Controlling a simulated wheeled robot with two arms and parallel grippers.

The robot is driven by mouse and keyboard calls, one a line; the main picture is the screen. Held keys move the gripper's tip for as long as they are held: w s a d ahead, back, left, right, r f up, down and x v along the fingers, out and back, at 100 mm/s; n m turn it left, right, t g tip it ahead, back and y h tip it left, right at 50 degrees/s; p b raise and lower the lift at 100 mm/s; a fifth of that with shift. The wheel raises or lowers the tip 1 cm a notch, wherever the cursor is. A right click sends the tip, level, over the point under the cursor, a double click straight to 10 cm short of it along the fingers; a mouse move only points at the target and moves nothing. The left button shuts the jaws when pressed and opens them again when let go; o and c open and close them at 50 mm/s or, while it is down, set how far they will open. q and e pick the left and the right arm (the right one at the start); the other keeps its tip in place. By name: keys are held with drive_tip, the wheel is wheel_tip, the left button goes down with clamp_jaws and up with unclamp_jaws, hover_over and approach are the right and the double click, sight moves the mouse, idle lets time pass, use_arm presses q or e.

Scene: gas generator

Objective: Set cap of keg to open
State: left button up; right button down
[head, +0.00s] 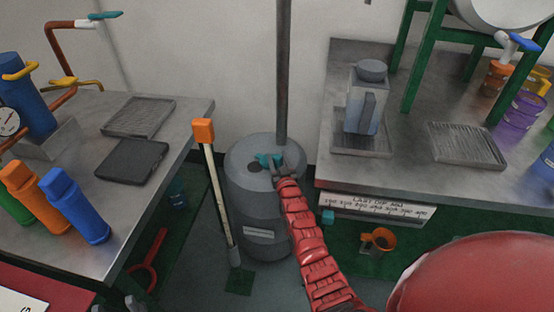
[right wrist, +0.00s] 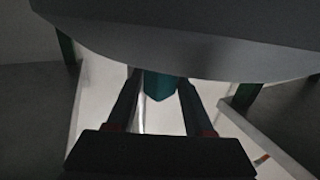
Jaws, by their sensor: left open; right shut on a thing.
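The keg (head: 262,205) is a grey upright cylinder on the floor between two benches, with a label on its front. Its teal cap (head: 264,160) is on top, beside a dark round spot. My right gripper (head: 276,166) reaches over the keg top and is shut on the teal cap. In the right wrist view the teal cap (right wrist: 160,86) sits between the two dark fingers, partly hidden by them, against a large grey curved surface. My left gripper (head: 115,304) barely shows at the bottom left edge, apart from the keg, and appears open and empty.
A pole with an orange end (head: 204,131) stands just left of the keg. A dark vertical pipe (head: 283,70) rises behind it.

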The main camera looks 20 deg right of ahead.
drive_tip(key=shift+d, duration=0.25)
drive_tip(key=c, duration=0.7)
unclamp_jaws()
drive_tip(key=shift+o, duration=0.7)
drive_tip(key=shift+s, duration=0.1)
drive_tip(key=shift+s+a, duration=0.15)
drive_tip(key=shift+s, duration=0.1)
drive_tip(key=s, duration=0.2)
drive_tip(key=s+p, duration=0.1)
drive_tip(key=s, duration=0.1)
drive_tip(key=s+a+p, duration=0.1)
drive_tip(key=s, duration=0.1)
drive_tip(key=s+a, duration=0.2)
drive_tip(key=s, duration=0.8)
drive_tip(key=shift+s+p, duration=0.3)
drive_tip(key=shift+p, duration=0.1)
